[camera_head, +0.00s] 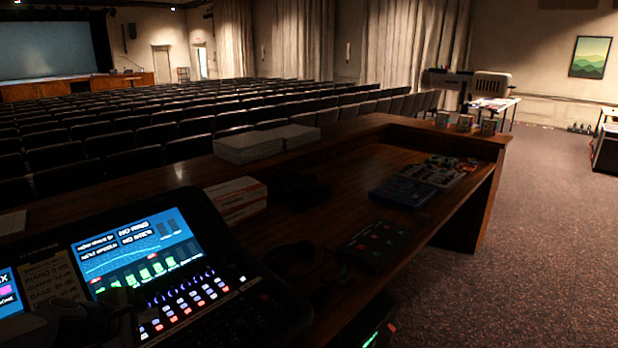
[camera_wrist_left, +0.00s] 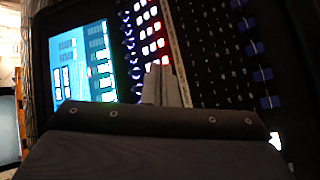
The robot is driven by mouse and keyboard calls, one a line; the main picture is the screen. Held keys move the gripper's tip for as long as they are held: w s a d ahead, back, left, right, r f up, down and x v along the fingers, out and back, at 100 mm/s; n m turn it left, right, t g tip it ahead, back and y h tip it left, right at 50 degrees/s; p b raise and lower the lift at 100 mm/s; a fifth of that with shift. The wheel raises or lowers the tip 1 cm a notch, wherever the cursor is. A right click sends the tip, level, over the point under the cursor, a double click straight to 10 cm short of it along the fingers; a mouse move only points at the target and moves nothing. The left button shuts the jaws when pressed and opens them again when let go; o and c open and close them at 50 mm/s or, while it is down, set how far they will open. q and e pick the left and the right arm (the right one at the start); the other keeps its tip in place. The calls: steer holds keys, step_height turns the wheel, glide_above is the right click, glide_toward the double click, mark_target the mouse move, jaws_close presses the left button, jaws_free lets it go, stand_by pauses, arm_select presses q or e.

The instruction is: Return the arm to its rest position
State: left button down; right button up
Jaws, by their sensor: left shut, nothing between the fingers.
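My left gripper (camera_head: 122,300) is at the bottom left of the head view, dark and partly lost in shadow, in front of the mixing desk (camera_head: 262,312). In the left wrist view its fingers (camera_wrist_left: 161,84) are shut together with nothing between them. They point at the desk's rows of lit buttons, beside the bright screen (camera_wrist_left: 82,62). I cannot tell whether the fingertips touch the desk. The screen also shows in the head view (camera_head: 140,250). My right gripper is not in view.
A wooden counter (camera_head: 350,185) runs behind and right of the desk. It holds stacked papers (camera_head: 248,146), small boxes (camera_head: 236,193) and dark pedal-like units (camera_head: 376,244). Seat rows (camera_head: 165,135) lie beyond. Carpeted floor (camera_head: 545,215) is open at the right.

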arm_select(q)
steer(key=s+d+r+m+g+h, duration=0.1)
steer(key=s+d+r+m+h, duration=0.25)
steer(key=s+d+m, duration=0.55)
steer(key=s+d+f+m+g, duration=0.1)
steer(key=s+d+f+m, duration=0.1)
steer(key=s+m, duration=0.3)
steer(key=s+d+f+m+g+y, duration=0.1)
steer(key=s+d+m, duration=0.4)
steer(key=s, duration=0.5)
steer(key=shift+d+f+m+g, duration=0.25)
steer(key=shift+f+m+g, duration=0.25)
steer(key=shift+f+g, duration=0.15)
